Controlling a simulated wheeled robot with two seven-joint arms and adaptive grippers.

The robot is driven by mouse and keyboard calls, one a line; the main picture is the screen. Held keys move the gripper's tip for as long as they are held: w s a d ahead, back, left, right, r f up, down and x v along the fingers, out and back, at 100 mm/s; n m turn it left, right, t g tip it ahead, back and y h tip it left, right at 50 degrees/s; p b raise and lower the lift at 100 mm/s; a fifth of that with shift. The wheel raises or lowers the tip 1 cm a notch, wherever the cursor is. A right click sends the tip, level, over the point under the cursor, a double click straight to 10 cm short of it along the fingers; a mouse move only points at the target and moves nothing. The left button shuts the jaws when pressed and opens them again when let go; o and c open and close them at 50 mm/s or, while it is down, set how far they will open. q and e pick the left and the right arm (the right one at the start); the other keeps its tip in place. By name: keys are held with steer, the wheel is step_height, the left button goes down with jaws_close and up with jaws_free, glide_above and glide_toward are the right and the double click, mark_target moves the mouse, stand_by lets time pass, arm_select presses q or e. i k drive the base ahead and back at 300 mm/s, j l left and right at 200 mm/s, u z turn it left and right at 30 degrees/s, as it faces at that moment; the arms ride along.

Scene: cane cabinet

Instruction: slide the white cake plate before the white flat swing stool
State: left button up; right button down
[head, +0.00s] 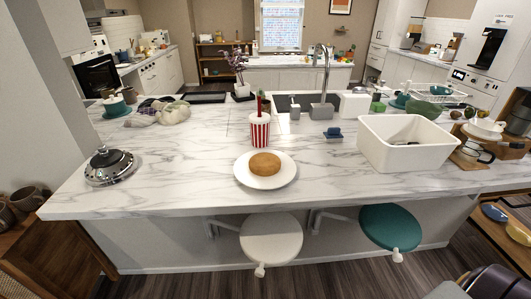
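A white cake plate (242,179) lies flat on the white marble counter, near its front edge. A round brown cake (265,164) sits on the middle of the plate. The white flat swing stool (271,240) has a round seat below the counter's front edge, a little right of straight below the plate. Neither of my grippers shows in the head view.
A red-and-white striped cup (260,128) with a straw stands just behind the plate. A white tub (408,144) stands to the right, and a dark domed lid (110,166) to the left. A teal swing stool (390,228) is right of the white one. The marble counter (190,180) is clear beside the plate.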

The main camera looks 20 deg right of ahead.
mark_target(263, 168)
steer(key=k+j+z, duration=0.15)
steer(key=j+z, duration=0.25)
steer(key=k+j+z, duration=0.2)
steer(key=j+z, duration=0.2)
steer(key=k+j+z, duration=0.25)
steer(key=j+z, duration=0.2)
